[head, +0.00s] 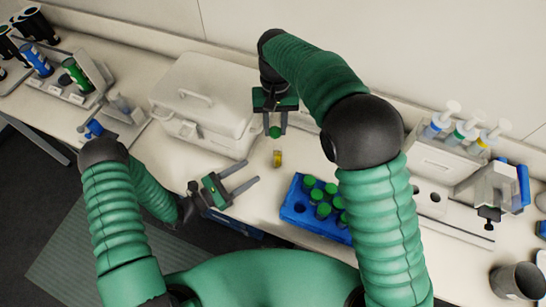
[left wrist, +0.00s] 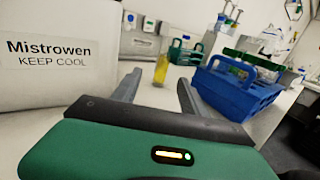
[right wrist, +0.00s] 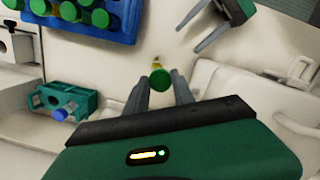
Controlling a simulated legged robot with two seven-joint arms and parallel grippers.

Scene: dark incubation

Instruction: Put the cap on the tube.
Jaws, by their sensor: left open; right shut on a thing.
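A small tube (head: 278,159) with yellow contents stands upright on the bench, its top uncapped. It also shows in the left wrist view (left wrist: 161,69), beyond the space between my left fingers. My right gripper (head: 270,130) is shut on a green cap (head: 275,132), above and apart from the tube in the head view. In the right wrist view the cap (right wrist: 160,79) sits between the fingertips and hides most of the tube. My left gripper (head: 252,171) is open and empty, low over the bench, its fingers pointing toward the tube without touching it.
A blue rack (head: 291,213) with several green-capped tubes stands right of the tube. A white box (head: 205,105) marked "Mistrowen KEEP COOL" (left wrist: 48,55) stands left, close to both grippers. A green holder (right wrist: 60,101) stands near the wall. Bare bench surrounds the tube.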

